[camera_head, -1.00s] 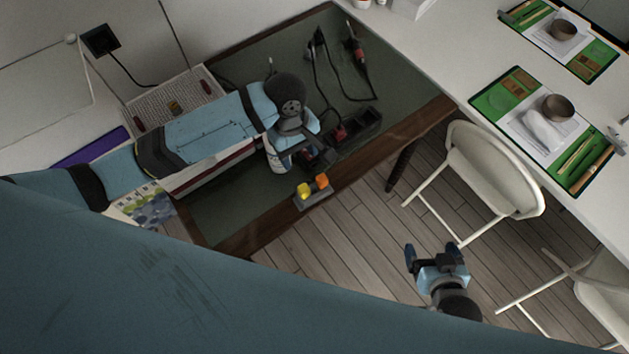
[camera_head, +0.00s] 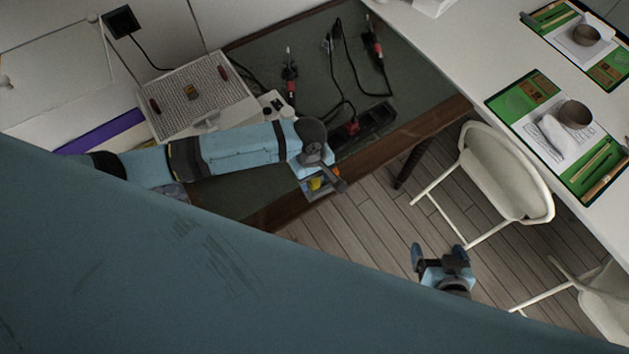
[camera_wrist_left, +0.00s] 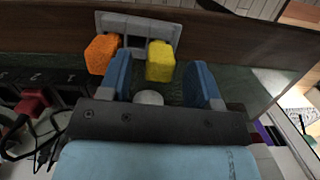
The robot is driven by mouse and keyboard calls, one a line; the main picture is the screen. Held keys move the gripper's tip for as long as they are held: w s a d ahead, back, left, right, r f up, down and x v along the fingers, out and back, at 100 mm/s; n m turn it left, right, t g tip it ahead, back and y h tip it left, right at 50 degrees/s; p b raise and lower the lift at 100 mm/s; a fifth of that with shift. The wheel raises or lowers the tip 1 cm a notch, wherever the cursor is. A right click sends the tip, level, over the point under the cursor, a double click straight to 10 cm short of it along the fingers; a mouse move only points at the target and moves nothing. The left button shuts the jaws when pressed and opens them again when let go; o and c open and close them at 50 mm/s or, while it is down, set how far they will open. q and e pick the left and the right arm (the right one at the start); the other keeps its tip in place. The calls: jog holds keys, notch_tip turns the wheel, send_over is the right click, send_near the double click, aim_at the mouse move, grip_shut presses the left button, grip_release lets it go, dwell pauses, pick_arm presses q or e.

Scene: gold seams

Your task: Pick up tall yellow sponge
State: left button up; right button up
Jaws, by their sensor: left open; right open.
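The yellow sponge (camera_wrist_left: 160,62) stands upright in a grey holder (camera_wrist_left: 112,22) at the table's edge. In the left wrist view it lies between the two blue fingers of my left gripper (camera_wrist_left: 159,76), which is open and shows a gap on the sponge's right. An orange sponge (camera_wrist_left: 101,54) is in the same holder, outside the left-hand finger. In the head view the yellow sponge (camera_head: 314,184) is partly hidden by my left gripper (camera_head: 322,179). My right gripper (camera_head: 438,254) is open and empty above the floor, away from the table.
The dark green table (camera_head: 262,62) has a wooden edge. A black power strip (camera_head: 375,122) and cabled tools (camera_head: 289,72) lie on it. A white chair (camera_head: 505,175) stands near my right gripper. A white table with green place mats (camera_head: 548,121) is at right.

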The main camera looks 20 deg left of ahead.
pick_arm(q)
jog(key=shift+f, duration=0.15)
jog(key=c, duration=1)
